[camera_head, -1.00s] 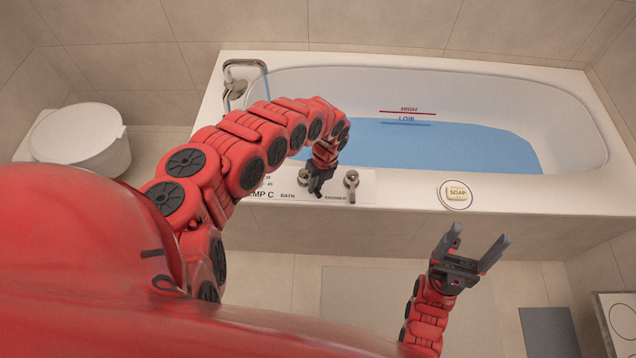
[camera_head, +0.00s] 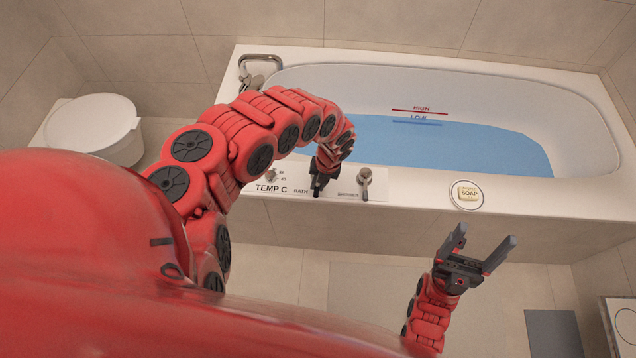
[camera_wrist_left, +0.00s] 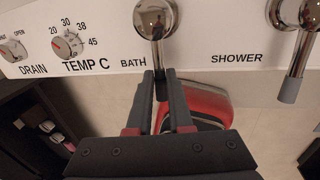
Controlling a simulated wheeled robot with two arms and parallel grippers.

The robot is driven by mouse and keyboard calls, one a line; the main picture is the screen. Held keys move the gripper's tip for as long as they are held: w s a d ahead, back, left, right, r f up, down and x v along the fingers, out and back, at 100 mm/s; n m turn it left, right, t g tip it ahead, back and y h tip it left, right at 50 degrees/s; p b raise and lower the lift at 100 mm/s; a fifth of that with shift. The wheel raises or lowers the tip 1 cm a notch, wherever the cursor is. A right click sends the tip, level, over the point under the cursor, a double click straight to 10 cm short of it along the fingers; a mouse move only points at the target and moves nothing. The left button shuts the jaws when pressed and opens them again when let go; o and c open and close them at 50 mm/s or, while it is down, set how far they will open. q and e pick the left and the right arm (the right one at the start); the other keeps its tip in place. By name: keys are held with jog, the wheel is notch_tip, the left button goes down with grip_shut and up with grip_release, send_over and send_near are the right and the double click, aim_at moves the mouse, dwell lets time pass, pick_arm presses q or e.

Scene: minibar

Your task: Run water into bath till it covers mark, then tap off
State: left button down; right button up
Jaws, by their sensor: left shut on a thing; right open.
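The bath (camera_head: 590,195) holds blue water (camera_head: 470,150), its far edge around the blue LOW mark (camera_head: 417,122) and below the red HIGH mark (camera_head: 420,112). The chrome spout (camera_head: 260,65) is at the bath's far left corner; I see no stream from it. My left gripper (camera_head: 318,183) is shut on the BATH tap lever at the front panel. In the left wrist view, the BATH tap (camera_wrist_left: 155,18) has its lever pointing down between the fingers (camera_wrist_left: 157,85). My right gripper (camera_head: 485,245) is open and empty in front of the bath.
The SHOWER tap (camera_head: 365,180) stands right of the BATH tap, its lever pointing down. The TEMP C dial (camera_wrist_left: 68,45) and DRAIN knob (camera_wrist_left: 12,50) are to the left. Soap (camera_head: 467,194) lies on the front rim. A white toilet (camera_head: 95,125) stands at left.

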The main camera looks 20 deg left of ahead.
pick_arm(q)
jog(key=shift+w+a, duration=0.1)
jog(key=c, duration=0.8)
grip_release()
jog(key=shift+c, duration=0.2)
jog(key=d+r+p, duration=0.3)
jog(key=r+p, duration=0.2)
jog(key=r, duration=1.2)
jog(key=shift+w+d+p, duration=0.15)
jog(key=shift+w+p, duration=0.15)
